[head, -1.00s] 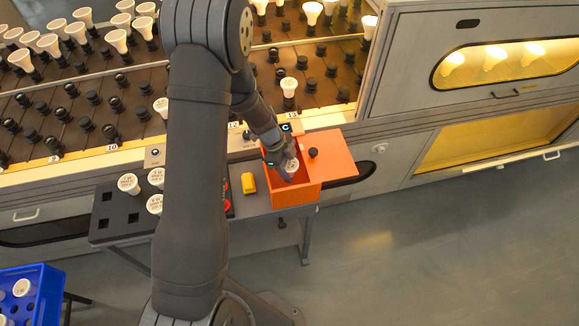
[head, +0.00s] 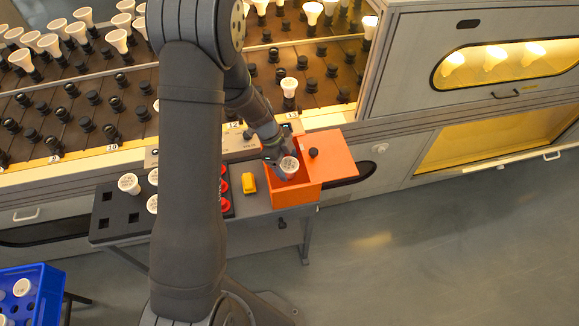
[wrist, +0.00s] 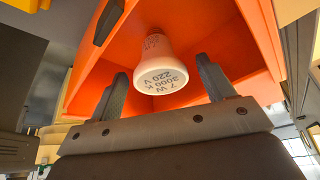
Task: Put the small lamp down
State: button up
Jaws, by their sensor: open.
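The small lamp (head: 289,166) is white with a printed round face, which reads 7 W, 3000 K, 220 V in the wrist view (wrist: 161,77). It is at the left part of the orange box (head: 296,197), face up in the head view. The box's inside wall fills much of the wrist view (wrist: 255,45). My gripper (wrist: 160,85) is open, with one finger on each side of the lamp and visible gaps between. In the head view the gripper (head: 277,160) is at the box's left side, partly hidden by my arm. What the lamp's base rests on is hidden.
An orange lid (head: 336,153) with a black knob lies at the box's right. A yellow block (head: 248,183) and red round pieces (head: 225,187) are left of it. A black tray (head: 105,222) holds more lamps. The lamp rack (head: 120,90) stands behind.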

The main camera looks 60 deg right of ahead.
jog(key=v, duration=0.9)
jog(key=shift+r, duration=0.35)
jog(key=shift+w, duration=0.1)
jog(key=x, duration=1.2)
jog(key=shift+a, duration=0.15)
jog(key=shift+r, duration=1.65)
jog(key=shift+f, duration=0.1)
